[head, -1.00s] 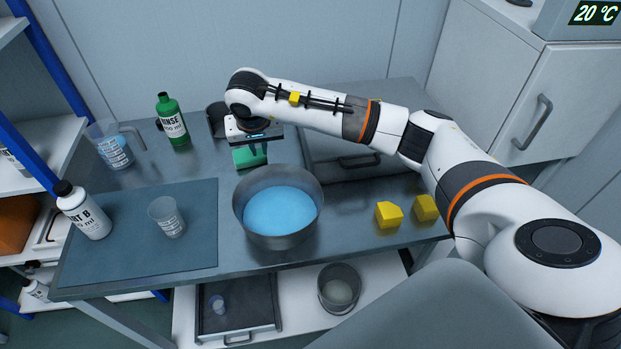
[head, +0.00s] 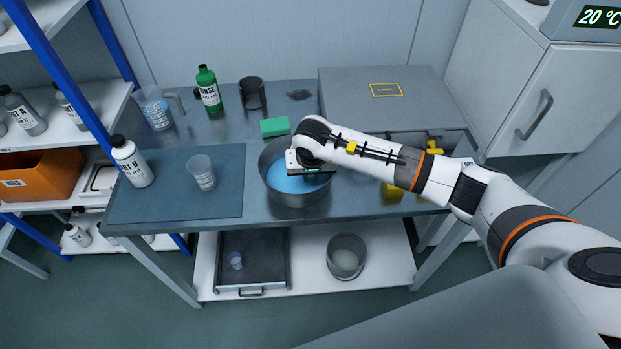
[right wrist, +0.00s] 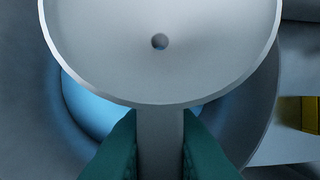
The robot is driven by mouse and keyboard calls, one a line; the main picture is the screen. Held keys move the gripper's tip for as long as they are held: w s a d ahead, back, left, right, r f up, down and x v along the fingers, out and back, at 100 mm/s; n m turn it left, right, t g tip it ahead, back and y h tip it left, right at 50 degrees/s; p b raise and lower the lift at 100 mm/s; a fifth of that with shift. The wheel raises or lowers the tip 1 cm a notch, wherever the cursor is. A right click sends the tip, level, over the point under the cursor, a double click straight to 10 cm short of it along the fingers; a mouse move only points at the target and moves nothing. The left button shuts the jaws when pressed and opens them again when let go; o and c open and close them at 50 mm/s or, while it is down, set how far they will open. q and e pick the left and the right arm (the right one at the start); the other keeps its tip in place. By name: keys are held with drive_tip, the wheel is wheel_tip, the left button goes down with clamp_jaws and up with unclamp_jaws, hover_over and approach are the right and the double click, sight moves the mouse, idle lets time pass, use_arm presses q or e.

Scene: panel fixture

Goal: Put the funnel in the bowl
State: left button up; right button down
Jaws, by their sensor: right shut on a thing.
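The bowl (head: 299,200) is a wide grey vessel with blue liquid, standing near the front edge of the bench. My right gripper (head: 316,178) is over the right part of the bowl, pointing down. In the right wrist view its teal fingers (right wrist: 160,145) are shut on the stem-like handle of the funnel (right wrist: 220,60), a pale grey round dish with a small central hole. The funnel is above the bowl, whose blue liquid and wall (right wrist: 262,120) show below it. In the head view the funnel is hidden under my wrist. My left gripper is not in view.
A green sponge-like block (head: 275,127) and dark cup (head: 252,94) are behind the bowl. A beaker (head: 201,173) and white bottle (head: 131,162) stand left on a mat (head: 175,205). A grey case (head: 350,95) is behind my arm; a yellow block (head: 393,191) sits right.

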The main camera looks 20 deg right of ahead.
wheel_tip(320, 180, down, 3)
drive_tip(key=shift+r, duration=0.2)
drive_tip(key=shift+f, duration=0.3)
drive_tip(key=c, duration=1.4)
unclamp_jaws()
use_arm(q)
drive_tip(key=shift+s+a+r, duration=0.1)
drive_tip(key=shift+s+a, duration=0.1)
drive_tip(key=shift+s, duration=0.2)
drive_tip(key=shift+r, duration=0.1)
